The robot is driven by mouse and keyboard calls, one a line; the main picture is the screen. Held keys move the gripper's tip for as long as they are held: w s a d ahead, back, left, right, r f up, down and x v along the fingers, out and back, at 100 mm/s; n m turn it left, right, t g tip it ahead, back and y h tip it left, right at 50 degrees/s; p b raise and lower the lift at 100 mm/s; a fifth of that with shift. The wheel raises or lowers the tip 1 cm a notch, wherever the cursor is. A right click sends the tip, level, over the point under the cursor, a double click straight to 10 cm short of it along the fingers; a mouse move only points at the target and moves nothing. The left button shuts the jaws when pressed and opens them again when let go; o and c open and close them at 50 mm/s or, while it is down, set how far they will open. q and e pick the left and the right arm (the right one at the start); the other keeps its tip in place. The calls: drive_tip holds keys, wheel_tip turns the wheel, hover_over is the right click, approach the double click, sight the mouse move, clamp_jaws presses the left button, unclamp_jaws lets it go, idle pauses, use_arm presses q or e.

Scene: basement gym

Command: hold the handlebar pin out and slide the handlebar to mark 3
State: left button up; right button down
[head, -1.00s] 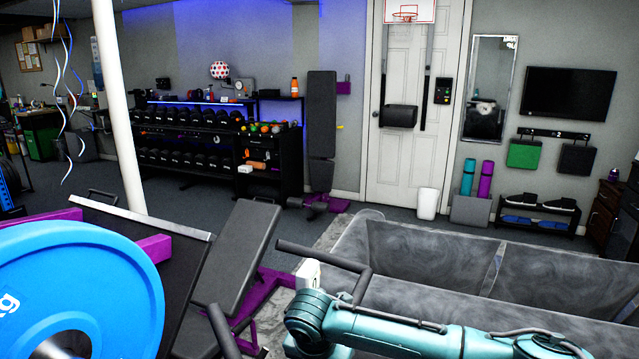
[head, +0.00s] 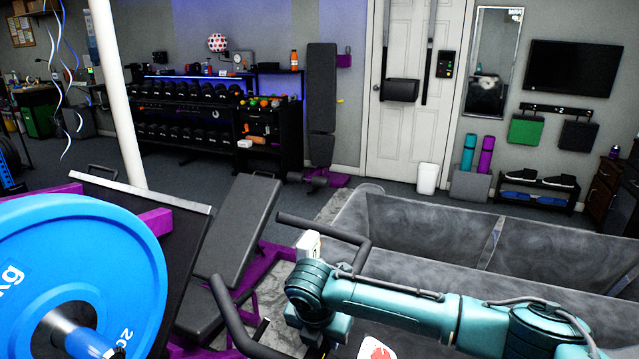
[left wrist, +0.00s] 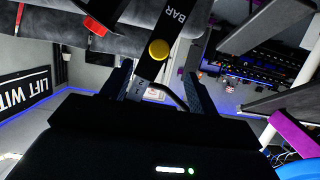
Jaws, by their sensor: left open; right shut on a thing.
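The black handlebar shows in the head view as two grips, a right one (head: 325,231) and a left one (head: 228,318). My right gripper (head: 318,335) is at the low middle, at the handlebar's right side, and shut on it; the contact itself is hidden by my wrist. In the left wrist view a dark post (left wrist: 165,25) reads "BAR" and carries a round gold pin knob (left wrist: 159,50). A small number, apparently 2, shows below the knob. My open left gripper (left wrist: 158,82) has one finger on each side of the post, with the knob just beyond the fingertips.
A blue weight plate (head: 75,265) fills the lower left. A grey bench (head: 235,235) with purple frame stands behind the handlebar. A grey sofa (head: 420,235) lies behind my right arm. A white pole (head: 118,95) stands at left.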

use_arm(q)
drive_tip(key=x, duration=1.1)
drive_tip(key=shift+w+d+r, duration=0.15)
drive_tip(key=c, duration=1.1)
